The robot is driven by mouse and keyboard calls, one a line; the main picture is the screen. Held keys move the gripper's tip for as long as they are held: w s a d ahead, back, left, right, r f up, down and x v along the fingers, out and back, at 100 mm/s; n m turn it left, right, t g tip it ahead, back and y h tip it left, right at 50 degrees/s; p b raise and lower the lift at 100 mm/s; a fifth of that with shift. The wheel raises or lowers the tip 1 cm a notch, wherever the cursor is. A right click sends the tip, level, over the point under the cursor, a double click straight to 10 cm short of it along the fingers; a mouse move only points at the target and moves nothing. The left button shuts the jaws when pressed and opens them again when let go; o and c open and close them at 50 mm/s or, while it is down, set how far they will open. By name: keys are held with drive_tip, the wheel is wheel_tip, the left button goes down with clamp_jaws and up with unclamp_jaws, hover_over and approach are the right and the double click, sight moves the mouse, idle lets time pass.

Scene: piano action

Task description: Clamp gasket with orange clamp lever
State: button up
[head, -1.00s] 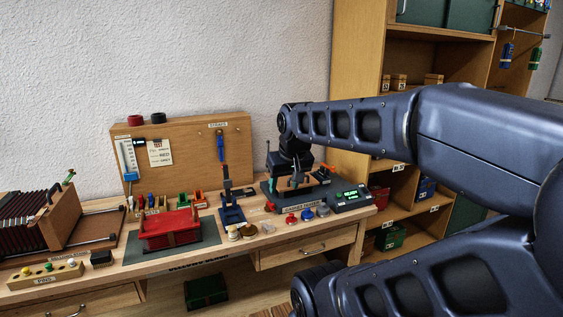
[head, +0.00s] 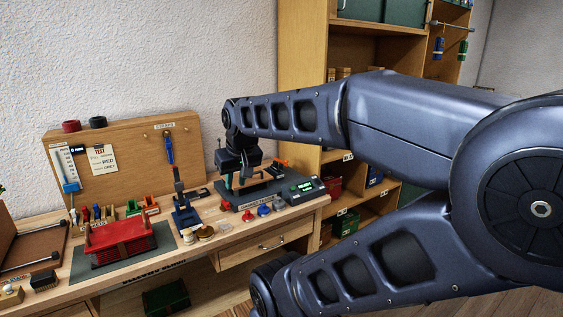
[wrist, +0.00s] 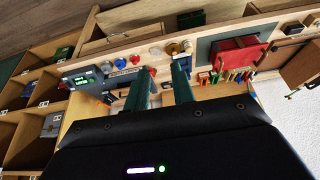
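A dark clamp fixture (head: 250,199) stands on the right part of the workbench. A small orange lever (head: 281,162) shows at its back right. My gripper (head: 238,180) hangs over the left part of the fixture, to the left of the orange lever and apart from it. In the wrist view my gripper's two green fingers (wrist: 161,82) stand apart with nothing visible between them, so it is open. The fixture's labelled front edge (wrist: 126,73) shows left of the fingers there. I cannot make out the gasket; my gripper and the fixture parts may hide it.
A console with a lit green display (head: 303,187) sits right of the fixture. A blue press (head: 184,211) stands to its left. Red and blue knobs (head: 264,210) lie in front. A red box (head: 121,241) rests on a mat farther left. Shelves stand behind right.

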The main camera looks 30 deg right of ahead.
drive_tip(key=shift+m, duration=0.8)
drive_tip(key=w+r, duration=0.1)
drive_tip(key=w+d, duration=0.1)
drive_tip(key=w, duration=0.1)
drive_tip(key=w+r, duration=0.1)
drive_tip(key=w, duration=0.1)
drive_tip(key=shift+w+d+r, duration=0.1)
drive_tip(key=shift+d+r, duration=0.2)
drive_tip(key=shift+d, duration=0.1)
clamp_jaws()
drive_tip(key=w+d+r+m, duration=0.1)
drive_tip(key=w+d+m, duration=0.1)
drive_tip(key=w+d, duration=0.45)
drive_tip(key=w+d+m+g, duration=0.1)
drive_tip(key=w+d+m, duration=0.2)
drive_tip(key=w, duration=0.7)
drive_tip(key=w+d+r+m, duration=0.1)
drive_tip(key=w+d+m, duration=0.1)
drive_tip(key=w+d, duration=0.45)
drive_tip(key=w+d+f+m+g+h, duration=0.1)
drive_tip(key=w+d+f+m, duration=0.2)
drive_tip(key=w+d+f, duration=0.6)
drive_tip(key=w+d+f+m+g+h, duration=0.2)
drive_tip(key=w+d+f+m, duration=0.2)
drive_tip(key=w+d+f, duration=0.5)
drive_tip(key=w+d, duration=0.6)
drive_tip(key=d, duration=0.1)
drive_tip(key=shift+w+m, duration=0.2)
drive_tip(key=shift+m, duration=0.1)
